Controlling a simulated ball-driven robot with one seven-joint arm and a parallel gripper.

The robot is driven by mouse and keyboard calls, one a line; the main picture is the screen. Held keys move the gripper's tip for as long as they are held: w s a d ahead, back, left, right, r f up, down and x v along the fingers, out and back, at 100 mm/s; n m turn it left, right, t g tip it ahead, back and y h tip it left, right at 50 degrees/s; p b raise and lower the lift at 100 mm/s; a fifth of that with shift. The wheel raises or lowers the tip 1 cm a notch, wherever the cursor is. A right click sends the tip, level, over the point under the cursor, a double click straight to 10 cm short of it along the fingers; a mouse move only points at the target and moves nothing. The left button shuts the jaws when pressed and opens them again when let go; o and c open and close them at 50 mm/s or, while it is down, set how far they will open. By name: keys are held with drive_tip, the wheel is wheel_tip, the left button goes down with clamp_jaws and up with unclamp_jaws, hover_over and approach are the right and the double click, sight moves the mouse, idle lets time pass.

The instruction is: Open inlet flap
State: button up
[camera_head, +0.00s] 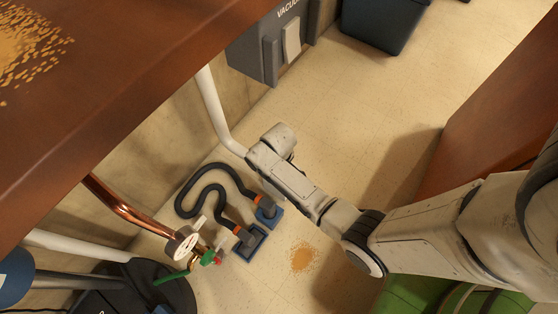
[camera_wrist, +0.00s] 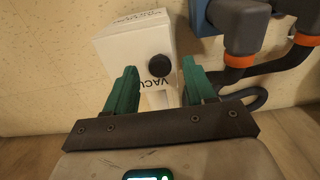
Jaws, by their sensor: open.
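A white box (camera_wrist: 118,50) with a black round knob (camera_wrist: 159,66) and letters reading "VACU" fills the middle of the wrist view. The face with the knob looks like the inlet flap, but its edges and hinge are not clear. My gripper (camera_wrist: 159,72) is open, its two green fingers apart on either side of the knob in the picture. Nothing is held, and I cannot tell whether the fingers touch the box. In the head view my gripper (camera_head: 272,143) is at the lower end of a white pipe (camera_head: 214,108) and hides the box.
Black hoses (camera_head: 190,195) with orange collars run to blue fittings close to the gripper. A grey unit lettered "VACU" (camera_head: 250,57) hangs on the wall. A brown tabletop (camera_head: 120,90) overhangs the left.

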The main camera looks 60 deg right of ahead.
drive_tip(key=shift+f, duration=0.6)
clamp_jaws()
idle(0.3)
